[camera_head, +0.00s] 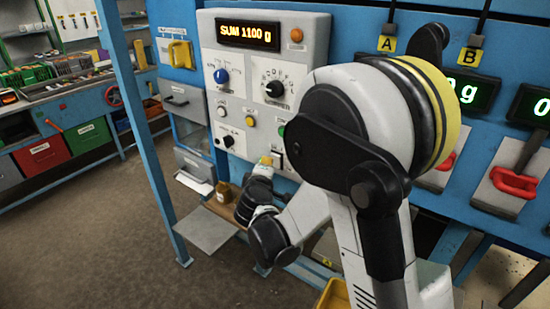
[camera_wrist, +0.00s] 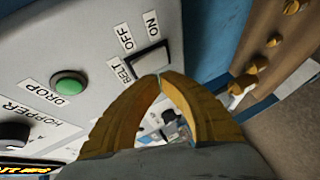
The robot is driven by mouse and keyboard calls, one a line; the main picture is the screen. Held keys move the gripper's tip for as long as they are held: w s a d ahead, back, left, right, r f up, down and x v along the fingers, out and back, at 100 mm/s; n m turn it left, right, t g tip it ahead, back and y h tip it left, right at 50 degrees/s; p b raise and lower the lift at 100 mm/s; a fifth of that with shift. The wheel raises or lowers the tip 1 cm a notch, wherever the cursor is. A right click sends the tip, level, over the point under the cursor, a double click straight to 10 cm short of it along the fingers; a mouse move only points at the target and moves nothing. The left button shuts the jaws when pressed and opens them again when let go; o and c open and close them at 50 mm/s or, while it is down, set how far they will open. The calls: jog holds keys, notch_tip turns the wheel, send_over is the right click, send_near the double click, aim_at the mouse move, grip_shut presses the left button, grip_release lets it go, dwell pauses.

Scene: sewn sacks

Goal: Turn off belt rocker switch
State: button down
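In the head view my gripper (camera_head: 267,161) is at the panel's lower part, and the switch cannot be made out clearly there.
A green button (camera_wrist: 70,86) labelled HOPPER DROP and a black knob (camera_wrist: 14,134) are on the same panel. A blue knob (camera_head: 221,76) and a black dial (camera_head: 274,89) are higher up. A blue post (camera_head: 150,140) stands left of the panel. Red handles (camera_head: 514,183) are at right.

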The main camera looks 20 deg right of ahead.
jog(key=shift+w+d, duration=0.1)
jog(key=shift+w+d, duration=0.2)
jog(key=shift+d, duration=0.05)
jog(key=shift+w+d+r, duration=0.1)
jog(key=shift+w+d, duration=0.1)
jog(key=shift+d, duration=0.1)
dwell(0.8)
jog(key=shift+a, duration=0.1)
jog(key=shift+s+a+b, duration=0.45)
jog(key=shift+s+a, duration=0.05)
jog(key=shift+a, duration=0.05)
jog(key=shift+a, duration=0.1)
jog(key=s+a, duration=0.1)
jog(key=a, duration=0.1)
jog(key=s+a+b, duration=0.1)
jog(key=s+a, duration=0.1)
jog(key=shift+f, duration=0.4)
jog(key=shift+d, duration=0.1)
